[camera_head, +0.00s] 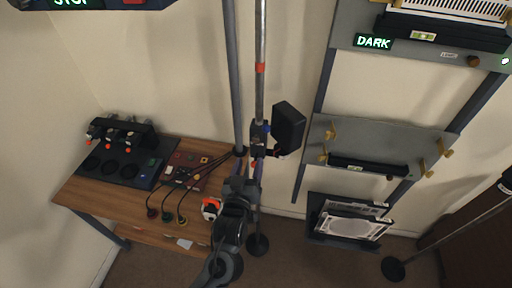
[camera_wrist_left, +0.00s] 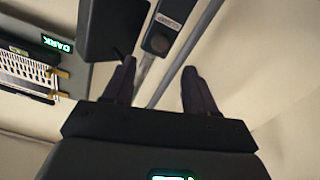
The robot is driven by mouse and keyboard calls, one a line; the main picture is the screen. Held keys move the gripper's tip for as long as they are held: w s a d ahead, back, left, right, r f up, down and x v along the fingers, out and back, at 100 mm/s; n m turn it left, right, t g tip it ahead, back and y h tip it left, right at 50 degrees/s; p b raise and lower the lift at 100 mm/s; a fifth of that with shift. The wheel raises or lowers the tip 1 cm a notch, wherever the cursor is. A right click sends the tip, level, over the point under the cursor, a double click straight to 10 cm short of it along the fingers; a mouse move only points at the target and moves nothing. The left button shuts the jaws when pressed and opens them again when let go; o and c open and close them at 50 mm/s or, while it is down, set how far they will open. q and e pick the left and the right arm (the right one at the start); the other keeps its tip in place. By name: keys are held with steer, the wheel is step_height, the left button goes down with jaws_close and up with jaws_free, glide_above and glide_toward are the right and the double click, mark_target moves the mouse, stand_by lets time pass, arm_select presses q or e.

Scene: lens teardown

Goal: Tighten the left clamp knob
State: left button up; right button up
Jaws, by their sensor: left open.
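A dark clamp (camera_head: 259,139) sits on a thin upright pole, with a black box (camera_head: 288,128) to its right. A small blue part shows on the clamp. In the left wrist view, a labelled clamp block (camera_wrist_left: 170,22) with a round dark end stands beyond my fingers, beside the black box (camera_wrist_left: 112,28). My left gripper (camera_head: 248,174) is just below the clamp in the head view. In the left wrist view, its fingers (camera_wrist_left: 160,85) are apart with no object gripped. I cannot tell which part is the left knob. My right gripper is not in view.
A wooden table (camera_head: 75,190) at left carries a black panel (camera_head: 125,172) and cables. A second, thicker pole (camera_head: 235,75) stands left of the clamp's pole. Grey shelves (camera_head: 350,130) and a rack (camera_head: 347,222) stand at right.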

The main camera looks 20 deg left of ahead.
mark_target(256, 142)
arm_select(q)
steer(key=w, duration=0.3)
steer(key=w+a, duration=0.1)
steer(key=w, duration=0.4)
steer(key=shift+w+a, duration=0.15)
steer(key=shift+w, duration=0.25)
steer(key=c, duration=1.1)
steer(key=shift+o, duration=0.2)
steer(key=m+p, duration=0.1)
steer(key=p, duration=0.1)
steer(key=m+p, duration=0.2)
steer(key=shift+r, duration=0.25)
steer(key=m+p, duration=0.4)
steer(key=m, duration=0.1)
steer(key=m+p, duration=0.4)
steer(key=m, duration=0.1)
steer(key=shift+f+m+p, duration=0.15)
steer(key=shift+m+p, duration=0.4)
steer(key=shift+m, duration=0.65)
steer(key=shift+f+m+p, duration=0.1)
steer(key=shift+m+p, duration=0.4)
steer(key=shift+m, duration=0.7)
